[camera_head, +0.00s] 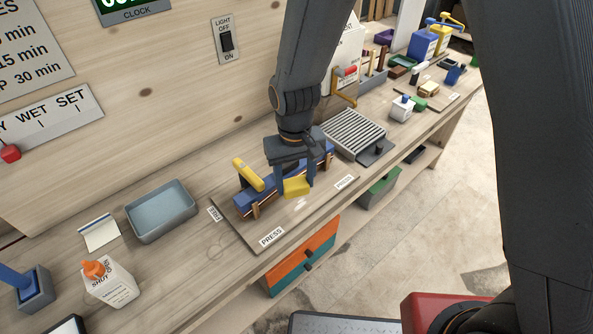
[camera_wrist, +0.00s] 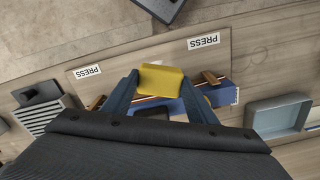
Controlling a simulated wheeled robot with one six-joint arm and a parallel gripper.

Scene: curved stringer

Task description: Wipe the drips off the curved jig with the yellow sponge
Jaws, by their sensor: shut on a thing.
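My gripper (camera_head: 295,188) is shut on the yellow sponge (camera_head: 297,187), which sits between its two fingers. The sponge also shows in the wrist view (camera_wrist: 160,78). The curved jig (camera_head: 243,205) is a blue and wood-toned piece on a board, right behind the sponge; the gripper covers its middle. I cannot tell whether the sponge touches the jig. In the wrist view the jig (camera_wrist: 218,95) shows past the fingers. A yellow clamp-like piece (camera_head: 248,174) lies across its left part. Pale shiny marks (camera_head: 300,203) show on the board in front of the sponge.
A grey-blue tray (camera_head: 161,212) and a glue bottle (camera_head: 110,283) with an orange tip stand to the left. A slatted grey rack (camera_head: 353,135) stands right of the jig. A small white bottle (camera_head: 401,108) and several items stand farther right. Bench space before the tray is clear.

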